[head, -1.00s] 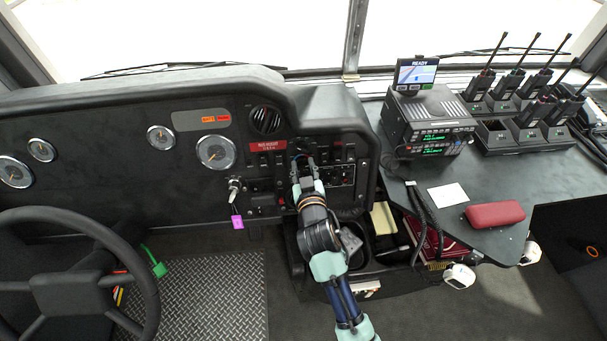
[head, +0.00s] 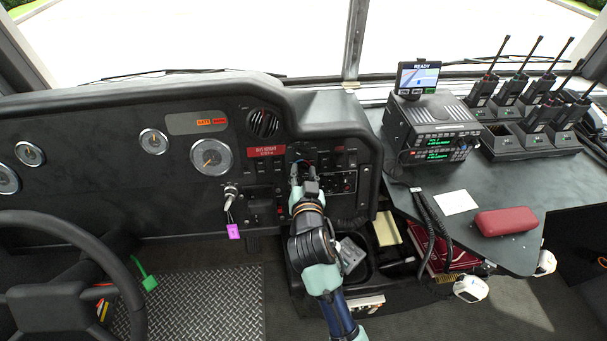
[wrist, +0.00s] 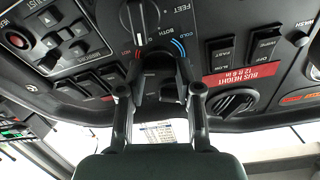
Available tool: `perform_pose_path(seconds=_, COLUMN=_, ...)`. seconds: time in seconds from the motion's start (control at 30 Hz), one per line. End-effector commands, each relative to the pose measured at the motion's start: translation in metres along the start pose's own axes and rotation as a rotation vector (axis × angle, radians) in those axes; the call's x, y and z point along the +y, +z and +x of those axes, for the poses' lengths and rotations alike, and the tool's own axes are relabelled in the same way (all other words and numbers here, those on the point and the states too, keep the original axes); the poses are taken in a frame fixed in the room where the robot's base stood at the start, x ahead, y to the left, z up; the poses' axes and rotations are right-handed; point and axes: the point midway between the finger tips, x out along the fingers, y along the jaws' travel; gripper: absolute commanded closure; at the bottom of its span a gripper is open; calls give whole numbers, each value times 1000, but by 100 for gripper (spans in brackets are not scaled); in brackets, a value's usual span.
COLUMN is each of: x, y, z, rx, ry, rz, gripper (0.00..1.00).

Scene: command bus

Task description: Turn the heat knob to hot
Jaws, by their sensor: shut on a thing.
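The heat knob (wrist: 160,88) is a dark knob on the black dash panel, seen upside down in the wrist view. A red arc marked HOT is on its left there and a blue arc marked COLD on its right. My gripper (wrist: 160,74) is shut on the knob, one finger on each side. The fingers cover most of the knob, so I cannot tell where its pointer stands. In the head view my gripper (head: 301,172) is at the panel, below the red bus height label, and hides the knob.
Another round knob (wrist: 140,17) with a white pointer, by the words FEET and BOTH, sits close by. Rocker switches (wrist: 222,52) and a round vent (wrist: 232,99) are to the right in the wrist view. The steering wheel (head: 137,270) is at the left, the radio unit (head: 432,130) at the right.

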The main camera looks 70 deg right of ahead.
Motion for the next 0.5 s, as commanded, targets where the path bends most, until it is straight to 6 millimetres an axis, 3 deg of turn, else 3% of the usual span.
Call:
perform_pose_path(seconds=0.2, x=0, y=-1, z=0, rx=2, ry=-1, rz=2, gripper=100)
perform_pose_path(seconds=0.23, x=0, y=-1, z=0, rx=2, ry=-1, rz=1, gripper=63)
perform_pose_path(seconds=0.27, x=0, y=-1, z=0, rx=2, ry=-1, rz=1, gripper=58)
perform_pose_path(seconds=0.5, x=0, y=-1, z=0, rx=1, ry=0, rz=0, gripper=55)
